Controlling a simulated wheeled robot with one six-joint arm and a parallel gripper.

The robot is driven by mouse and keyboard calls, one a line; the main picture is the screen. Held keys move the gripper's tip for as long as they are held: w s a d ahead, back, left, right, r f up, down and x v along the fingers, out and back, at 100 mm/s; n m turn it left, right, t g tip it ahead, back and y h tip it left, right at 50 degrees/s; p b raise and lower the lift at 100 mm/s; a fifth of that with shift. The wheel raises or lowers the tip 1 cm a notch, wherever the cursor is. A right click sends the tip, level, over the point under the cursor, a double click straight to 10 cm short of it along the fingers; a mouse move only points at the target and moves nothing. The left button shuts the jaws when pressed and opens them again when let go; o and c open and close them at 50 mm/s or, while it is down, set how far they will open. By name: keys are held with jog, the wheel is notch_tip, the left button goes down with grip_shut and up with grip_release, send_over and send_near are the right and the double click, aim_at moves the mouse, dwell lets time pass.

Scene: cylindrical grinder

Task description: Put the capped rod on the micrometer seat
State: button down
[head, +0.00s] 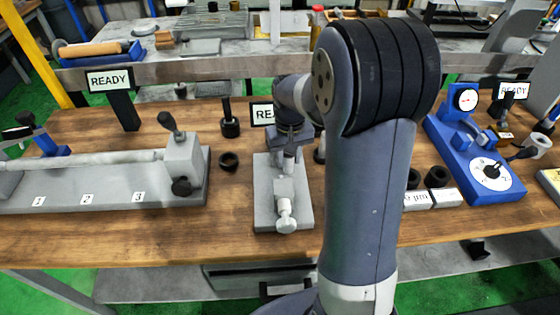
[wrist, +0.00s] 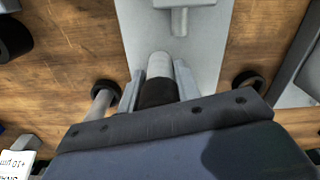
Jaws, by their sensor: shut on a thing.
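My gripper (wrist: 158,90) is shut on the capped rod (wrist: 160,66), which shows a light grey end and a dark band between the fingers in the wrist view. In the head view my gripper (head: 289,146) is above the rear part of a grey base with a pale metal fitting (head: 285,208), which appears to be the micrometer seat. The base also shows under the rod in the wrist view (wrist: 205,50), with a grey fitting at the top edge. Whether the rod touches the base is unclear. My arm hides part of the bench right of the base.
A long grey fixture (head: 90,201) numbered 1 to 3 lies left. A black ring (head: 228,162) and a dark post (head: 230,122) stand between it and the base. Right are black rings (head: 438,177) and a blue dial fixture (head: 485,180). The front bench strip is clear.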

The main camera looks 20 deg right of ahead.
jog(key=shift+w+a+f, duration=0.2)
jog(key=shift+a+f, duration=0.6)
jog(key=shift+a, duration=0.3)
jog(key=shift+f, duration=0.1)
jog(key=shift+f, duration=0.1)
jog(key=shift+f, duration=0.15)
jog(key=c, duration=1)
grip_release()
notch_tip(320, 180, up, 12)
jog(key=shift+r, duration=0.25)
